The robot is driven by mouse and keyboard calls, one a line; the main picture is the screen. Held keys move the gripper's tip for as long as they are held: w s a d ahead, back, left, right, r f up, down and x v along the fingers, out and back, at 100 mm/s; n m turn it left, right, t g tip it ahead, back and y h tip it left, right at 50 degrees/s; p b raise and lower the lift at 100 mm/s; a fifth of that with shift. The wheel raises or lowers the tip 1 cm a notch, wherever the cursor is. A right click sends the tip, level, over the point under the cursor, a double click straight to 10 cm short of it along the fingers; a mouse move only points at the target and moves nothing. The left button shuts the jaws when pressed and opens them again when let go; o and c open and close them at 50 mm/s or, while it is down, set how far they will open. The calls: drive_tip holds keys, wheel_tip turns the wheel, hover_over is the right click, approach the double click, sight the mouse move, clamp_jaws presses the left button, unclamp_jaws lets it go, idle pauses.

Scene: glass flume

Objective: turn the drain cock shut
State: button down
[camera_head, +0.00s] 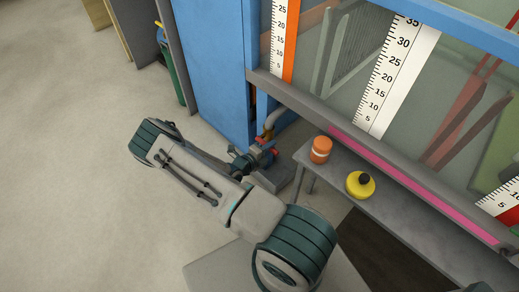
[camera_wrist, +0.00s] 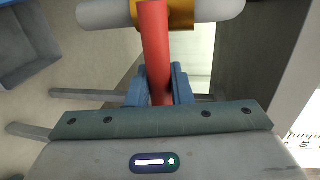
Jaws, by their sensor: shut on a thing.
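The drain cock has a red lever (camera_wrist: 156,45), seen in the wrist view running from the top centre down between my fingers. A yellow-orange fitting and a pale grey pipe (camera_wrist: 215,12) cross behind the lever's top end. My gripper (camera_wrist: 159,85) has its blue fingers closed on the red lever, one on each side. In the head view the grey outlet pipe (camera_head: 271,119) comes down from the flume corner, and my gripper (camera_head: 262,152) is beside it. The cock is small there and partly hidden by my gripper.
A blue column (camera_head: 215,65) stands behind. The floor to the left is clear.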

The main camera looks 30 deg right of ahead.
drive_tip(key=shift+s, duration=0.1)
idle(0.4)
drive_tip(key=c, duration=1.3)
unclamp_jaws()
drive_tip(key=shift+c, duration=0.2)
drive_tip(key=shift+r, duration=0.1)
drive_tip(key=p+v, duration=0.2)
drive_tip(key=v, duration=1.1)
drive_tip(key=shift+a, duration=0.4)
drive_tip(key=shift+r, duration=0.2)
